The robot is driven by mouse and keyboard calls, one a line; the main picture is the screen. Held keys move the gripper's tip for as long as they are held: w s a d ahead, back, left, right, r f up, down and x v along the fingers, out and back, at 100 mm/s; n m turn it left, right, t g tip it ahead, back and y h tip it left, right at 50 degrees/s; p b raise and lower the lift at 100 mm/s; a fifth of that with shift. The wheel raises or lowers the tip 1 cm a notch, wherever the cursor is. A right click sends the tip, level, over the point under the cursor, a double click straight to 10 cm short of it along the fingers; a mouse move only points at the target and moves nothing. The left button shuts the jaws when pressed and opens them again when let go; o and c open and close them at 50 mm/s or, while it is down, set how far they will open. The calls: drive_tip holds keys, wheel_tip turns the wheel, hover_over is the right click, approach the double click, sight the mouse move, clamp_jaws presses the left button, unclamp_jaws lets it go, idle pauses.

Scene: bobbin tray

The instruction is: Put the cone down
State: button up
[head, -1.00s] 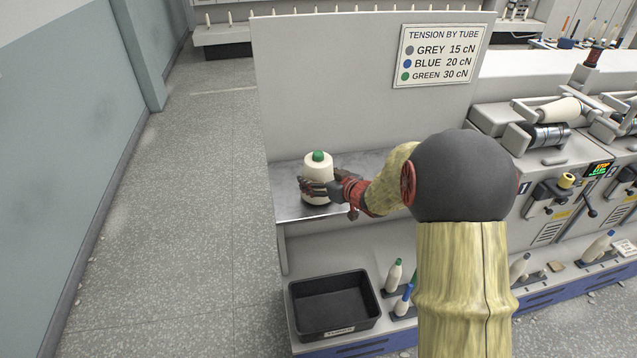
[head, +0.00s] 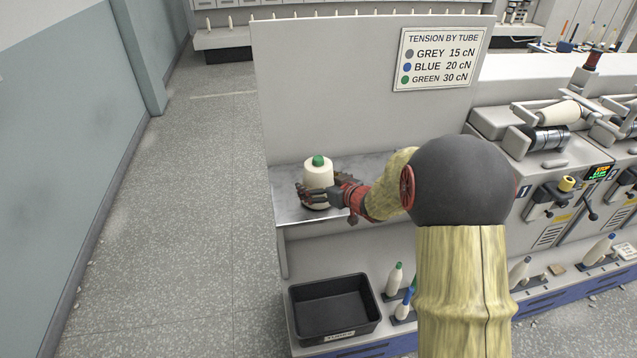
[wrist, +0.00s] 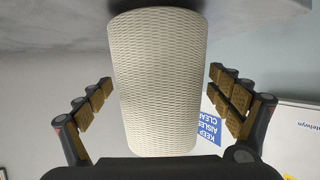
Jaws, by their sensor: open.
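The cone (head: 318,173) is cream yarn with a green tip, upright on the grey metal shelf (head: 290,207). In the wrist view its woven-looking yarn surface (wrist: 158,85) fills the middle. My gripper (head: 318,196) is around the lower part of the cone in the head view, and its fingers hide some of the yarn. In the wrist view my gripper (wrist: 160,103) is open, with a finger on each side and a visible gap between each finger and the yarn.
A tall pale panel (head: 340,95) stands behind the shelf and carries a tension sign (head: 438,58). A black bin (head: 335,308) sits below, beside small bobbins (head: 394,279). Winding machines (head: 560,150) stand to the right. Open floor (head: 190,220) lies to the left.

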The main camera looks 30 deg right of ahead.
drive_tip(key=shift+r, duration=0.1)
drive_tip(key=shift+s+r, duration=0.1)
drive_tip(key=shift+r, duration=0.05)
drive_tip(key=p+v, duration=0.5)
drive_tip(key=v, duration=0.7)
drive_tip(key=s+a+r+m+g+h, duration=0.25)
drive_tip(key=s+r+h, duration=0.3)
drive_tip(key=r, duration=0.55)
drive_tip(key=s+a+r+n+g+y, duration=0.1)
drive_tip(key=s+a+g+y, duration=0.3)
drive_tip(key=s+a, duration=1.3)
drive_tip(key=s+g, duration=0.1)
drive_tip(key=s, duration=0.2)
drive_tip(key=shift+s, duration=0.4)
